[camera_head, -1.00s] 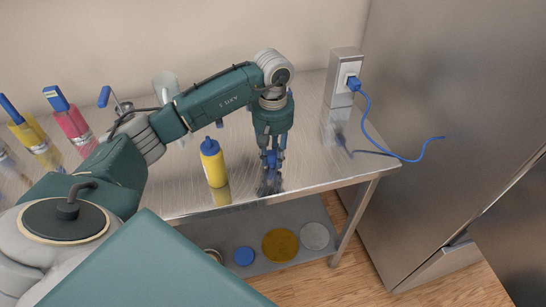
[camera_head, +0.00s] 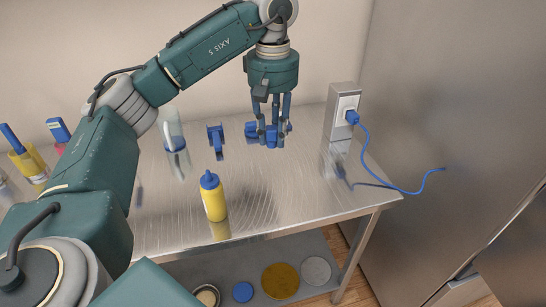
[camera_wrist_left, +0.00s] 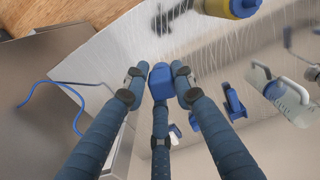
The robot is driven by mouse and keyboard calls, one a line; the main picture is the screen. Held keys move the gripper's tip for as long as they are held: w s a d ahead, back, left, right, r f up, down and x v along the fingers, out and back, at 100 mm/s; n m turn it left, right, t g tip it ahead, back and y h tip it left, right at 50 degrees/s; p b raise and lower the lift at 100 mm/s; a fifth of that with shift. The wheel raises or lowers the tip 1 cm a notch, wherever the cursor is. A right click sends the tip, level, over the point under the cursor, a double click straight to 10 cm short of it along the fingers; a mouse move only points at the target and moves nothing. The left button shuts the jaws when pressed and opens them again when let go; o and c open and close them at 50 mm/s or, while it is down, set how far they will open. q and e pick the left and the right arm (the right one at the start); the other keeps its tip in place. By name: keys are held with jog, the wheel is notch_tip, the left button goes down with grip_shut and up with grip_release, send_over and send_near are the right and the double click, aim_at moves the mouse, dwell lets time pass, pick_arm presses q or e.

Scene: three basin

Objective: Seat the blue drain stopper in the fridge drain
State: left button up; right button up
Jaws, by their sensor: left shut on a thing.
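My left gripper (camera_head: 271,142) is raised above the steel table (camera_head: 290,190), with its fingers pointing down. It is shut on a small blue piece (camera_head: 268,134), which looks like the blue drain stopper; fingers hide part of it. In the left wrist view the fingers (camera_wrist_left: 158,78) close around this blocky blue piece (camera_wrist_left: 161,80). A tall steel fridge-like body (camera_head: 450,110) stands at the right. I cannot make out a drain in either view. My right gripper is not in view.
A yellow bottle with a blue cap (camera_head: 212,196) stands in front of the gripper, to its left. A steel outlet post (camera_head: 341,112) holds a plug with a blue cord (camera_head: 380,185). Another blue object (camera_head: 215,138) is at the back. Round discs (camera_head: 281,280) lie on the lower shelf.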

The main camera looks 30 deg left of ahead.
pick_arm(q)
jog(key=shift+r, duration=0.1)
dwell(0.3)
notch_tip(320, 180, down, 14)
jog(key=shift+f+b, duration=0.1)
jog(key=shift+b, duration=0.25)
notch_tip(320, 180, down, 5)
jog(key=shift+r+p, duration=0.15)
jog(key=shift+p, duration=0.35)
jog(key=shift+f, duration=0.3)
